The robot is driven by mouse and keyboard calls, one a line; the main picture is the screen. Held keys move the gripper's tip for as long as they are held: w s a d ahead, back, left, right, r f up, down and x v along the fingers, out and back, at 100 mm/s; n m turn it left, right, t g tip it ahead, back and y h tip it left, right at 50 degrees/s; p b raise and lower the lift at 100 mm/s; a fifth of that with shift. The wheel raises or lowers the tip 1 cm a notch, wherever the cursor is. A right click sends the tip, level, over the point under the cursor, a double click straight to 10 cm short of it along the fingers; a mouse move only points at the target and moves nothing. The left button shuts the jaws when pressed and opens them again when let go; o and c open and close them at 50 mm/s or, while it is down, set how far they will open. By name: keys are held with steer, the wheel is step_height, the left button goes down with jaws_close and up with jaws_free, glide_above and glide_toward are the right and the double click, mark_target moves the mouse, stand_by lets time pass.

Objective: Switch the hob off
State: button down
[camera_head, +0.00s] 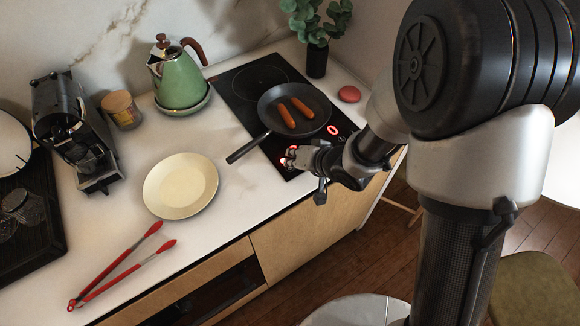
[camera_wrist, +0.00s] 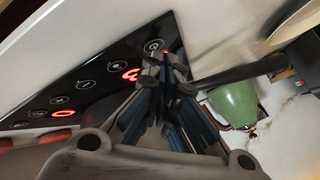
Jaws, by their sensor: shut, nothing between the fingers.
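The black glass hob (camera_head: 238,108) is set into the counter, with a touch panel along its front edge. In the wrist view the panel (camera_wrist: 92,72) shows white symbols, a lit red digit that looks like a 3 (camera_wrist: 130,74) and a lit red 0 (camera_wrist: 63,113). A white power-like symbol (camera_wrist: 153,45) sits near the panel's corner. My gripper (camera_wrist: 166,62) is shut and empty, its fingertips right by that symbol, with a red glow beside them. I cannot tell whether they touch the glass. In the head view my gripper (camera_head: 291,158) hides part of the panel.
A frying pan (camera_head: 268,108) with two sausages (camera_head: 296,110) stands on the hob, its handle pointing front left. A green kettle (camera_head: 180,82), a cream plate (camera_head: 181,185) and red-tipped tongs (camera_head: 122,266) are to the left. A plant pot (camera_head: 316,62) stands behind.

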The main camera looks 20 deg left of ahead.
steer(key=shift+f, duration=0.3)
steer(key=shift+r, duration=0.1)
stand_by(0.3)
steer(key=shift+r+p, duration=0.7)
steer(key=shift+p, duration=0.1)
step_height(320, 180, up, 6)
steer(key=p, duration=0.6)
